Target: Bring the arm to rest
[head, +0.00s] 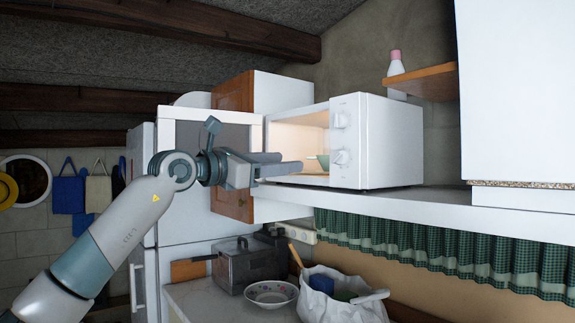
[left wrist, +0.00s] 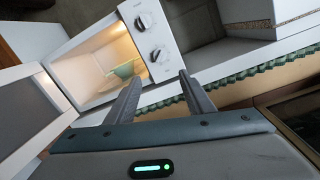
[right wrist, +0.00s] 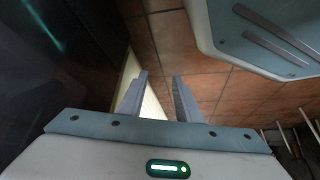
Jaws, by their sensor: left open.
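My left arm reaches up from the lower left in the head view. Its gripper (head: 280,163) is in front of the open microwave (head: 385,140), near the lower left of its opening. In the left wrist view the left gripper (left wrist: 155,95) has its fingers apart with nothing between them. A greenish bowl (head: 322,161) stands inside the lit microwave, apart from the fingers; it also shows in the left wrist view (left wrist: 122,73). My right gripper (right wrist: 160,92) shows only in the right wrist view, fingers apart and empty, above the tiled floor.
The microwave door (head: 185,132) hangs open left of the gripper. The microwave stands on a white shelf (head: 440,207). Below are a metal pot (head: 245,267), a patterned bowl (head: 270,293) and a white bag (head: 345,308) on a counter. A wooden shelf (head: 425,82) is at upper right.

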